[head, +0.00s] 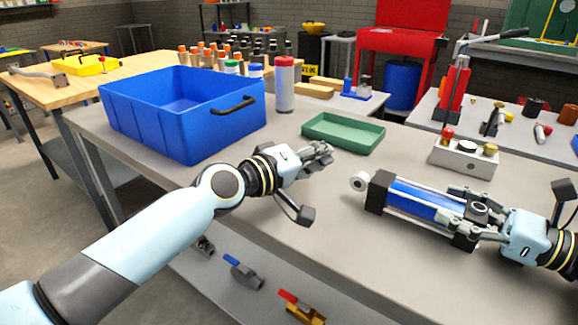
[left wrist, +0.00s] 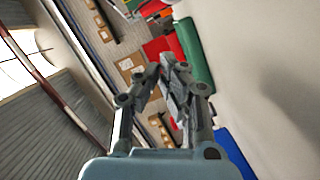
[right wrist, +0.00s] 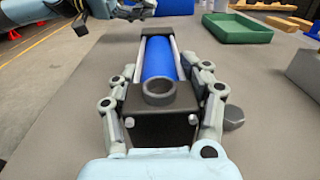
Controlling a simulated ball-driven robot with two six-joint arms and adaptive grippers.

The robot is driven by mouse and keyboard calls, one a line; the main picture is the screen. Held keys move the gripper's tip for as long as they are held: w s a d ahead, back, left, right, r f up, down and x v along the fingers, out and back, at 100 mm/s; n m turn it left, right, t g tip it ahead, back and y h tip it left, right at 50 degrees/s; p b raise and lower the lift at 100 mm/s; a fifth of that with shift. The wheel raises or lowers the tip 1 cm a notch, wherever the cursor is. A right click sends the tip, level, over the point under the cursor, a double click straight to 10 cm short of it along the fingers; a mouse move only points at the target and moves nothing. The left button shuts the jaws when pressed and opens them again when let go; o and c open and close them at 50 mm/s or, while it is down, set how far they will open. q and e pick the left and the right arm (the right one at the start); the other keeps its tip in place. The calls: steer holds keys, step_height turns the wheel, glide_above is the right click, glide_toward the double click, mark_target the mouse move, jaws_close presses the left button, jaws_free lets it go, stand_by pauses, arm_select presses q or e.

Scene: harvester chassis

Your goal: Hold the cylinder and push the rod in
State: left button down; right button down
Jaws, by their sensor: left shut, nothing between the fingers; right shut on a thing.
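The cylinder (head: 425,198) has a blue barrel between dark end blocks, with silver tie rods. It lies on the grey bench at the right in the head view. The rod's pale eye end (head: 360,183) sticks out of its left end block, with little shaft showing. My right gripper (head: 464,214) is shut on the cylinder's right end block. In the right wrist view the fingers flank the dark end block (right wrist: 163,128), and the blue barrel (right wrist: 158,57) extends away. My left gripper (head: 322,151) is shut and empty above the bench, left of the rod eye and apart from it.
A green tray (head: 343,133) lies behind my left gripper. A blue crate (head: 185,115) and a red-capped bottle (head: 285,85) stand at the back left. A grey block with knobs (head: 464,158) stands behind the cylinder. The bench between my left gripper and the rod eye is clear.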

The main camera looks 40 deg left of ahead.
arm_select(q)
steer(key=v, duration=0.9)
steer(key=shift+d, duration=0.1)
arm_select(e)
steer(key=shift+r, duration=0.15)
steer(key=shift+c, duration=2.4)
jaws_free()
